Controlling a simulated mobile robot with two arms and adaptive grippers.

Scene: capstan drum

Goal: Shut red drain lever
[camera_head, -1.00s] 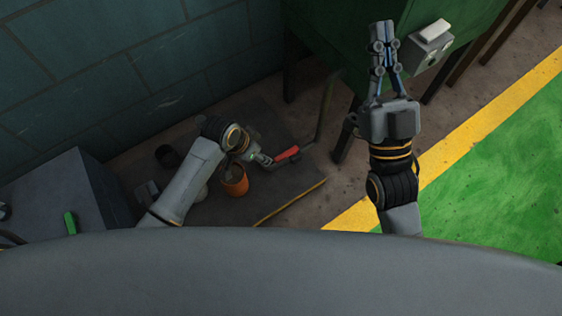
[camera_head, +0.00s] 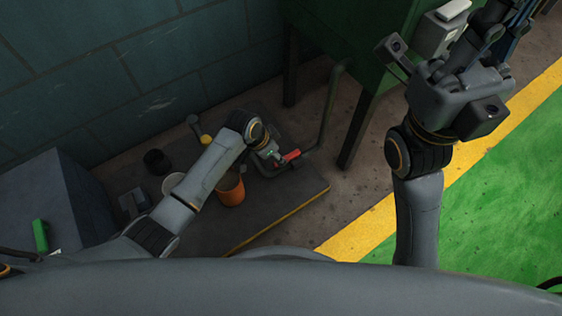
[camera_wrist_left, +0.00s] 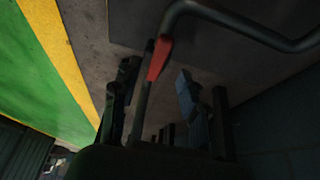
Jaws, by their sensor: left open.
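The red lever (camera_head: 291,156) sits by the grey pipe low over the dark platform in the head view. In the left wrist view the red lever (camera_wrist_left: 160,58) shows at upper middle, near a grey bar and the bent pipe (camera_wrist_left: 245,28). My left gripper (camera_head: 272,154) is close beside the lever, mostly hidden by its own wrist in the head view. In the wrist view my left gripper (camera_wrist_left: 156,85) is open, with the lever just ahead of the gap between its fingers. Contact cannot be told. My right gripper (camera_head: 500,35) is raised at upper right, its fingertips partly out of frame.
An orange pot (camera_head: 230,190) stands on the dark platform (camera_head: 275,212) under my left arm. A green cabinet (camera_head: 355,45) rises behind; green floor (camera_head: 505,210) is clear at right.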

